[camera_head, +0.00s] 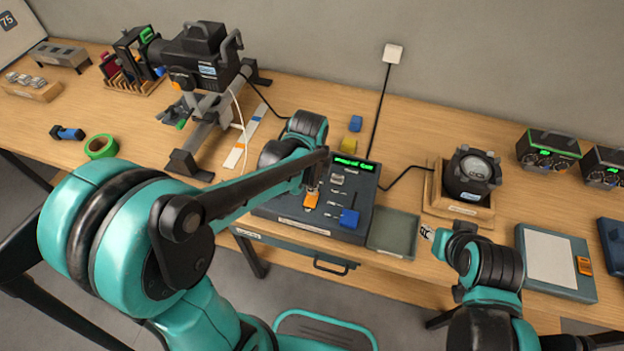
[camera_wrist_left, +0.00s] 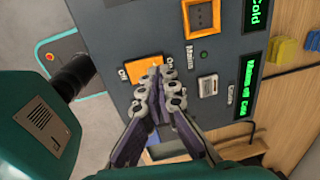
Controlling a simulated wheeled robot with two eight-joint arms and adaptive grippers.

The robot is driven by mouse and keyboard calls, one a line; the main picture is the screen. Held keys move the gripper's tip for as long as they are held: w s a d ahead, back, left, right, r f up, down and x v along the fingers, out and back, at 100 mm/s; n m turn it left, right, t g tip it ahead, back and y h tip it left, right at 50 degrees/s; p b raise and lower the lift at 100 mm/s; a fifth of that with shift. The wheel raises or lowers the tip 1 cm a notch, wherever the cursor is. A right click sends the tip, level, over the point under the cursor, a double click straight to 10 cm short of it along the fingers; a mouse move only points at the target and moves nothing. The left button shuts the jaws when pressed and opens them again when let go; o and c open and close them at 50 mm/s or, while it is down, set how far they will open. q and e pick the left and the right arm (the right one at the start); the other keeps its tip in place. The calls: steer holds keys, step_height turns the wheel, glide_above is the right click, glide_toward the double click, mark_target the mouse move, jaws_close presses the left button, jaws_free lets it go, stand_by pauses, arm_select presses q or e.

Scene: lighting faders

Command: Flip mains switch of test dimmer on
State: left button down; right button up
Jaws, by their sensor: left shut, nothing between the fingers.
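The test dimmer (camera_head: 366,196) is a dark grey box on the bench, with a lit green display (camera_head: 355,163). Its orange mains switch (camera_wrist_left: 137,73) lies between the labels Off and On in the left wrist view. In the head view my left gripper (camera_head: 313,188) is over the panel. My right gripper (camera_head: 427,232) is right of the dimmer; its jaws are unclear.
A blue knob (camera_head: 349,218) stands on the panel, and a shallow grey-green tray (camera_head: 393,235) lies right of the box. A round lamp (camera_head: 472,172) on a wooden stand is farther right. A large spotlight (camera_head: 205,60) stands behind left. Blue and yellow blocks lie behind the dimmer.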

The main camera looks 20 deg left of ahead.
arm_select(q)
steer(key=shift+f, duration=0.65)
steer(key=shift+w+f+b, duration=0.25)
steer(key=shift+f+b, duration=0.35)
steer(key=shift+s+r, duration=0.1)
steer(key=shift+r, duration=0.1)
steer(key=shift+s+r+p, duration=0.1)
steer(key=shift+s+p, duration=0.05)
steer(key=shift+p, duration=0.15)
